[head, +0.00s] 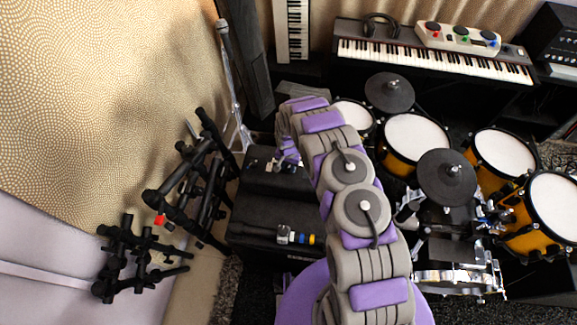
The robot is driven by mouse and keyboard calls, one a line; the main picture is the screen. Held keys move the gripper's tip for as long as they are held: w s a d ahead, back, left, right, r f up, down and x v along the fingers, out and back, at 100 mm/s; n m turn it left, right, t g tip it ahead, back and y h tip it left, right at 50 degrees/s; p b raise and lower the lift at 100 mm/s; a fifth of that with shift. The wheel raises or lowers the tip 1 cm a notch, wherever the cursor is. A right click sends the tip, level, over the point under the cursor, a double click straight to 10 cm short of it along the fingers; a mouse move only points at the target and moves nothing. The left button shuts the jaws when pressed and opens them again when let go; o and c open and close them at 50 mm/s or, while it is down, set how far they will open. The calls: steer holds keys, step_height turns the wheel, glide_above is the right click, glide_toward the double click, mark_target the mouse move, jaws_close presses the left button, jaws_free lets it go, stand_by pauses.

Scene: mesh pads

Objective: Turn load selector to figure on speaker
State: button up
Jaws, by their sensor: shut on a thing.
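The speaker (262,186) is a black box left of centre in the head view. Small silver and dark controls (256,164) show on its upper face, too small to tell apart. My arm rises from the bottom, arches over and comes down on the right side of this box. My gripper (288,158) is at the speaker's top, right of those controls, partly covered by my arm. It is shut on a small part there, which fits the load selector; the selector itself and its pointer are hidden. I cannot read any figure.
A second black unit with silver, blue and yellow parts (297,237) lies nearer me. Black racks (185,190) and a microphone stand (233,95) are left. Drums (415,133) with cymbals (445,176) crowd the right. Keyboards (435,60) stand at the back.

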mark_target(288, 167)
steer(key=m+p, duration=0.1)
steer(key=m, duration=0.2)
steer(key=shift+a+r+m, duration=0.1)
steer(key=shift+m, duration=0.3)
steer(key=shift+m+p, duration=0.55)
steer(key=shift+m, duration=0.15)
steer(key=o, duration=1)
steer(key=shift+o, duration=0.2)
step_height(288, 167, up, 17)
steer(key=p, duration=0.3)
steer(key=shift+w+r, duration=0.1)
